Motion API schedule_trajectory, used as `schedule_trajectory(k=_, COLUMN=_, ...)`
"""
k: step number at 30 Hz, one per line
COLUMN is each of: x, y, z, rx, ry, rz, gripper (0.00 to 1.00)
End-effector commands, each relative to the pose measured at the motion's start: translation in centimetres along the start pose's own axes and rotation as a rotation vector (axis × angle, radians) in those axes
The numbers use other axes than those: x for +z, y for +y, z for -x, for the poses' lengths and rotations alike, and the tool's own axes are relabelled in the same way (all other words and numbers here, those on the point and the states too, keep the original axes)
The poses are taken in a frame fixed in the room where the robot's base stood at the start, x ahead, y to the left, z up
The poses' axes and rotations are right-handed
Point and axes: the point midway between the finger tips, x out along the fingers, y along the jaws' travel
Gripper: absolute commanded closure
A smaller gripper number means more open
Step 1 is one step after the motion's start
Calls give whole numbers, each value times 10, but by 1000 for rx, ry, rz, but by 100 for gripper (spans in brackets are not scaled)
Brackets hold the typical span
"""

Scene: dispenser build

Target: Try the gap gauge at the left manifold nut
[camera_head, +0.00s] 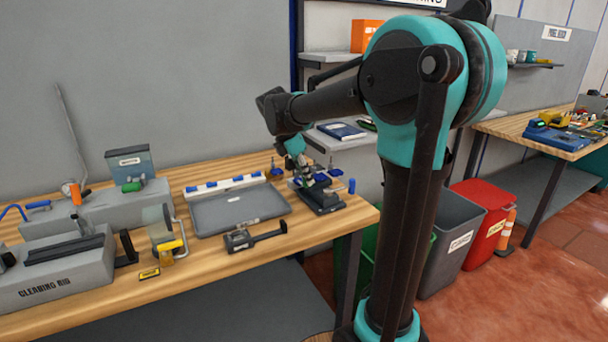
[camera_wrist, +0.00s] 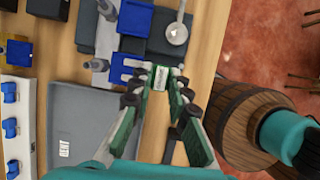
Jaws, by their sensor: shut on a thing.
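My gripper (camera_head: 303,168) is low over the right end of the bench, at the dispenser build (camera_head: 322,203). In the wrist view my gripper (camera_wrist: 160,84) is shut on a small pale piece with a dark-lettered label, the gap gauge (camera_wrist: 161,76). The gauge is beside the lower blue block (camera_wrist: 125,69) of the build; I cannot tell whether they touch. A second blue block (camera_wrist: 135,18) is further up. Grey nozzle-like parts stand left of the blocks. The manifold nuts are too small to tell apart, and the fingers partly cover this area.
A grey tray (camera_head: 215,222) and a white rack with blue pieces (camera_head: 200,191) lie left of the build. A black caliper (camera_head: 250,239) lies in front of the tray. A clearing rig (camera_head: 60,285) stands at the left. Bins (camera_head: 452,245) stand right of the bench.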

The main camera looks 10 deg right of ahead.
Motion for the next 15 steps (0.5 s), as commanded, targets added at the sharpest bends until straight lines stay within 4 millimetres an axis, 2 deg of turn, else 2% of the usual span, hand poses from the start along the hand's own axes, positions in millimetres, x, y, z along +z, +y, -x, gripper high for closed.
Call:
schedule_trajectory(k=7, x=1, y=-5, z=2, rx=0, ry=0, rz=0, gripper=100)
schedule_trajectory(k=15, x=8, y=-5, z=19, rx=0, ry=0, rz=0, gripper=100)
